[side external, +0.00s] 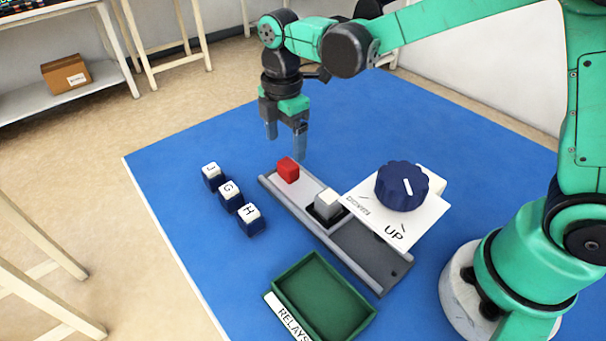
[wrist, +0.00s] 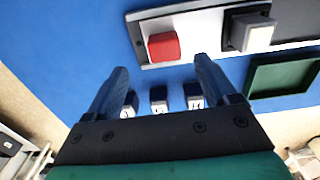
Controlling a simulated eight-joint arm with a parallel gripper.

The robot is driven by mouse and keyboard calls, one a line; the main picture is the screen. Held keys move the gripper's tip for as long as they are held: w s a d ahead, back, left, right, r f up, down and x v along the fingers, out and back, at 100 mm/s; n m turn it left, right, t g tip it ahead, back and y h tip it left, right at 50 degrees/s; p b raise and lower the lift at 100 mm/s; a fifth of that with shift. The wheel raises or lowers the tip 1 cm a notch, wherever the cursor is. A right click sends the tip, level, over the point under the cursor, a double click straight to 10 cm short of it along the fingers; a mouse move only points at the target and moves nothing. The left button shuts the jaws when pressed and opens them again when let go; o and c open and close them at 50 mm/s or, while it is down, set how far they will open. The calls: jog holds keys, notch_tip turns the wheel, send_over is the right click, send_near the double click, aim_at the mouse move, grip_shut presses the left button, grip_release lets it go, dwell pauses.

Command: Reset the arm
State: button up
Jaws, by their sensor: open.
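My gripper (side external: 286,150) hangs above the blue table, past the far end of a grey rail, with its fingers pointing down. Its two fingers are apart with nothing between them. It also shows in the wrist view (wrist: 160,72), its fingers spread at either side. My arm is teal and black and reaches in from the right. A red block (side external: 288,169) sits at the far end of the grey rail (side external: 374,279), close to my gripper but apart from it. In the wrist view the red block (wrist: 163,46) lies beyond the fingertips.
A white block (side external: 327,203) sits in a dark holder on the rail. A navy dial (side external: 402,187) stands on a white plate marked UP. Navy cubes lettered J (side external: 211,176), G (side external: 230,195) and H (side external: 249,219) stand left. A green RELAYS tray (side external: 285,279) lies in front.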

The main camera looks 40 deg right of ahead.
jog(key=shift+r, duration=0.1)
jog(key=shift+s+d+r+m, duration=0.2)
jog(key=shift+d+r+m, duration=0.1)
jog(key=shift+m, duration=0.1)
jog(key=s+d+r+m+t, duration=0.4)
jog(key=s+d+m+t, duration=0.3)
jog(key=m, duration=1)
jog(key=shift+s+r, duration=0.4)
jog(key=shift+s, duration=0.8)
